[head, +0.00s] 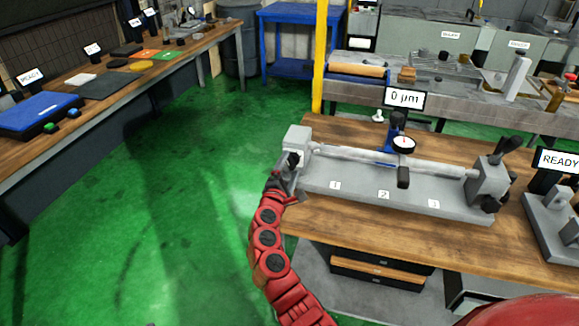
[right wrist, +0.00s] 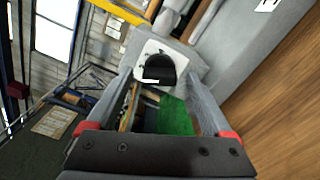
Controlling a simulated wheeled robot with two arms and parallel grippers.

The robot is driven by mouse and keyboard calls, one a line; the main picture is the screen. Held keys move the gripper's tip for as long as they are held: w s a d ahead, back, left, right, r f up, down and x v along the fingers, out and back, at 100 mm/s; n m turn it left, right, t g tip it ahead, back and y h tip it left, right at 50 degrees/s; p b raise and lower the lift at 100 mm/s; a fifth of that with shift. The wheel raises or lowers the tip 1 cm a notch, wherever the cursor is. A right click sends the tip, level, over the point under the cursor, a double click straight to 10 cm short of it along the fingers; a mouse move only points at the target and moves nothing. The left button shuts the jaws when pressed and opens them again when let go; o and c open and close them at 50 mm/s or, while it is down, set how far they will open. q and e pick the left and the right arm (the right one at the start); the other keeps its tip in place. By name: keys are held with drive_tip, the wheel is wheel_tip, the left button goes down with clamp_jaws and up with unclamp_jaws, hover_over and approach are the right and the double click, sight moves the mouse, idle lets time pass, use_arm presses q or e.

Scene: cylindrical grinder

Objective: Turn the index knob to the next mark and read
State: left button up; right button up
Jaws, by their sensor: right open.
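A grey bench fixture (head: 390,195) marked 1, 2 and 3 holds a long shaft (head: 345,152) between two end blocks. The dark round index knob (head: 293,159) is on the left end block; in the right wrist view the knob (right wrist: 159,69) shows a white line on its face. A dial gauge (head: 403,145) stands over the shaft, and the display (head: 405,98) behind it reads 0 µm. My right gripper (head: 284,178) is open at the knob. In the right wrist view its fingers (right wrist: 161,82) are on either side of the knob; contact is unclear. My left gripper is not in view.
The fixture stands on a wooden bench (head: 330,220). A second grey device (head: 553,225) by a READY sign is at the right. A left table (head: 110,85) carries trays and signs. A yellow post (head: 319,60) rises behind. The green floor is clear.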

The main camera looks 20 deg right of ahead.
drive_tip(key=shift+w+d, duration=0.2)
drive_tip(key=shift+w, duration=0.1)
clamp_jaws()
drive_tip(key=shift+f+b, duration=0.15)
drive_tip(key=shift+b, duration=0.35)
drive_tip(key=m+b, duration=0.7)
drive_tip(key=b, duration=0.3)
drive_tip(key=shift+f, duration=0.2)
drive_tip(key=shift+r+m+b, duration=0.15)
drive_tip(key=shift+m+b, duration=0.75)
drive_tip(key=shift+b, duration=0.05)
unclamp_jaws()
